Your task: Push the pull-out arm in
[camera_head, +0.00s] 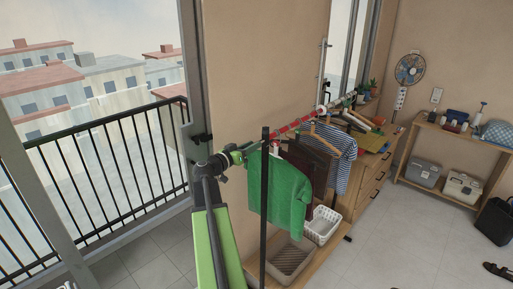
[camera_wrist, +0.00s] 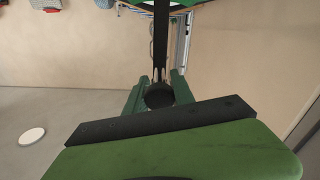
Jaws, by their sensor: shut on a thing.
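A clothes rack with a black upright post (camera_head: 264,215) stands in front of the tan wall. Its top rail carries a red-and-white striped stretch (camera_head: 297,123) behind the post. My gripper (camera_head: 240,155) is at the near end of the rail, just left of the post. In the wrist view my green gripper fingers (camera_wrist: 159,88) are closed around the dark round end of the pull-out arm (camera_wrist: 158,97). A dark bar (camera_wrist: 160,42) runs away from it. The contact is partly hidden by the gripper in the head view.
A green shirt (camera_head: 280,190), dark garments and a striped shirt (camera_head: 343,145) hang on the rack. Below are a grey basket (camera_head: 291,262) and a white basket (camera_head: 321,227). A balcony railing (camera_head: 105,165) is at left. The floor at right is mostly open.

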